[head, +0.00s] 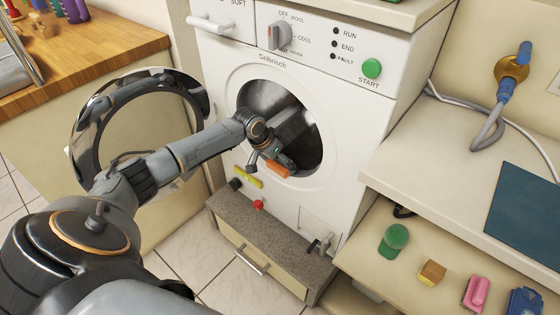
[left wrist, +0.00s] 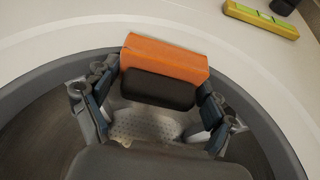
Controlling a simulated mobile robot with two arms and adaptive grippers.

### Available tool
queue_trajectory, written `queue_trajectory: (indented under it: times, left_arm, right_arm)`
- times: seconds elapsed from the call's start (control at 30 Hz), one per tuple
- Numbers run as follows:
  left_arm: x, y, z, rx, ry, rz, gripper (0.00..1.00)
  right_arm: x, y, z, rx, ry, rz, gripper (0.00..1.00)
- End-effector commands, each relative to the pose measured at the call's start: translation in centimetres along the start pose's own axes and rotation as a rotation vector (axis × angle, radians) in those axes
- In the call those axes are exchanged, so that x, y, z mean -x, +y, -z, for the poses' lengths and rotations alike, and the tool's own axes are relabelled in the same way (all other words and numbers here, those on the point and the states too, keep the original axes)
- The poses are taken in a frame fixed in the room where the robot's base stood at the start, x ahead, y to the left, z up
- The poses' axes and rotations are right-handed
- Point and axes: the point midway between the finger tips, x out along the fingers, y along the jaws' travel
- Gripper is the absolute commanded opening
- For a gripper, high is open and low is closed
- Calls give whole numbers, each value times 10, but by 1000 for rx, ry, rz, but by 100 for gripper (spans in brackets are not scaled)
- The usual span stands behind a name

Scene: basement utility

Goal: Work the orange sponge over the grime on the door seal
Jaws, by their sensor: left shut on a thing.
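The orange sponge (head: 278,170) is at the lower edge of the washing machine's round opening. My left gripper (head: 266,158) is shut on it. In the left wrist view the sponge (left wrist: 165,55) sits between the two fingers, with a dark block against its near side. The grey door seal (left wrist: 268,128) curves around the opening, and the sponge overlaps its lower part; whether it touches the seal I cannot tell. I make out no clear grime; the sponge and fingers hide part of the seal. The round door (head: 80,150) stands open at the left. My right gripper is out of view.
A yellow level (head: 248,177), a dark object (head: 236,184) and a red object (head: 258,204) lie on the ledge below the machine. A right-hand shelf holds a green item (head: 394,239), a yellow-brown block (head: 432,272) and a pink brush (head: 476,292). A wooden counter (head: 110,45) is at left.

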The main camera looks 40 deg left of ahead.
Motion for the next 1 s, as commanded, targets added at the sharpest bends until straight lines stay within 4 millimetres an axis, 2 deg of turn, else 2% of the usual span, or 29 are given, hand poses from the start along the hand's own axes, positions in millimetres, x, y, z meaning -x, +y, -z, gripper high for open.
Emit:
queue_trajectory:
  times: [0.57,0.73,1.0]
  left_arm:
    - [-12,-1,18,0,0,-1,59]
    - [-10,-1,17,0,-2,-1,59]
    - [-9,-1,11,0,-5,-1,59]
  right_arm:
    - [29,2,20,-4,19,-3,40]
    - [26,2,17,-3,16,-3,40]
    - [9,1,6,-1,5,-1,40]
